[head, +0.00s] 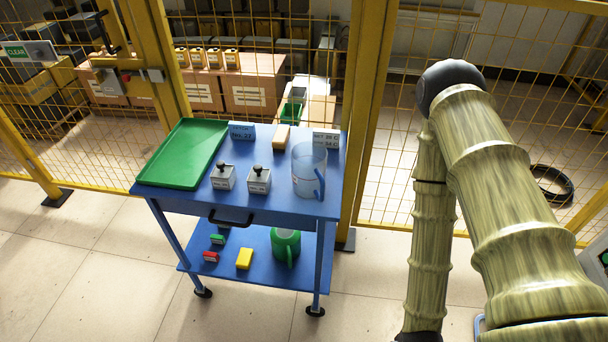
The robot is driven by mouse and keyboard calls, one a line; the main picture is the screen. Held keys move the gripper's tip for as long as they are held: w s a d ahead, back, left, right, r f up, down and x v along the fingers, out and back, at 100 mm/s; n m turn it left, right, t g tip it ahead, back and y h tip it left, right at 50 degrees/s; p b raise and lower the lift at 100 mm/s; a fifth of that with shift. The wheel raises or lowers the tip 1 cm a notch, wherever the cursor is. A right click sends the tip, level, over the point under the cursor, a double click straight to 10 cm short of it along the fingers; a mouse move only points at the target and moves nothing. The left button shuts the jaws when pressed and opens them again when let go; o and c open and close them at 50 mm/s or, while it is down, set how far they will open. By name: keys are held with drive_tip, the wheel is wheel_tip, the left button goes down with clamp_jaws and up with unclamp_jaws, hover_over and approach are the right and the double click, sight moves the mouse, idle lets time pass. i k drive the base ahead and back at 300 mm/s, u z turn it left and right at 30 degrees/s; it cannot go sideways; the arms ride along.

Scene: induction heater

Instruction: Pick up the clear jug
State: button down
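The clear jug (307,172) stands upright at the right end of the blue cart's top shelf (234,203). It is see-through with a bluish tint. Its blue handle (320,184) is on the right side, toward the front. My arm is at the right of the head view, bent and apart from the cart. My gripper is not in view.
A green tray (182,154) lies on the top shelf's left. Two grey blocks with black knobs (222,177) (259,180) stand left of the jug. Small signs and a tan block (282,137) are behind. A green jug (285,246) is below. Yellow mesh fence stands behind.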

sight(309, 158)
drive_tip(key=z, duration=0.2)
drive_tip(key=k, duration=0.5)
drive_tip(key=z, duration=0.55)
drive_tip(key=k, duration=0.75)
drive_tip(key=u, duration=0.75)
drive_tip(key=i, duration=0.9)
drive_tip(key=u, duration=0.8)
